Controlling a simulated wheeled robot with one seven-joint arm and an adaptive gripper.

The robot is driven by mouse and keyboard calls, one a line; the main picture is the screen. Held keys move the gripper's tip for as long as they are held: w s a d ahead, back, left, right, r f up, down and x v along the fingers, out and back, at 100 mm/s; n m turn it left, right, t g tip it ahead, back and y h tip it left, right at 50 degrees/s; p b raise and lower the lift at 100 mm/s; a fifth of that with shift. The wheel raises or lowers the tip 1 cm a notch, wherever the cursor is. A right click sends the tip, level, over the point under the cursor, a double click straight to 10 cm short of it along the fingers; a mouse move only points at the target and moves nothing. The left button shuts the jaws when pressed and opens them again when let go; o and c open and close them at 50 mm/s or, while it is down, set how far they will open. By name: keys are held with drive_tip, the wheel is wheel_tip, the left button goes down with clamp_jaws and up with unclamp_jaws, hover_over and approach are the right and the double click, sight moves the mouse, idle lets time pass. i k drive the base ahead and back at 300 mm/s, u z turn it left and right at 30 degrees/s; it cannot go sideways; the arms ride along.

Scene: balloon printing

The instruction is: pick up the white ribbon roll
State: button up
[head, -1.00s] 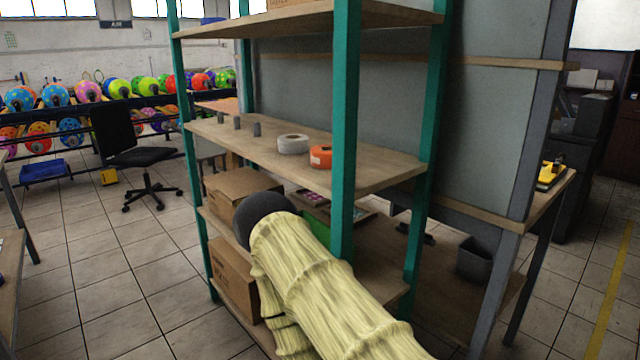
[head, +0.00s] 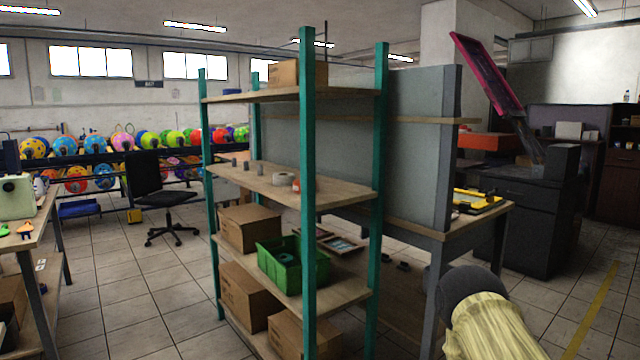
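The white ribbon roll (head: 283,179) lies on the middle shelf (head: 262,185) of the teal-post rack, towards its right end. An orange roll (head: 296,185) sits just right of it, partly hidden behind a teal post. My arm, in a pale yellow ribbed sleeve with a dark rounded part, shows at the lower right, well away from the roll. My gripper itself is not in view.
A green crate (head: 290,268) and cardboard boxes (head: 250,228) fill the lower shelves. A grey partition and a wooden table (head: 480,215) stand right of the rack. An office chair (head: 157,195) is behind left. Tiled floor is open in front left.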

sight(280, 179)
drive_tip(key=u, duration=0.85)
drive_tip(key=i, duration=0.9)
drive_tip(key=u, duration=0.25)
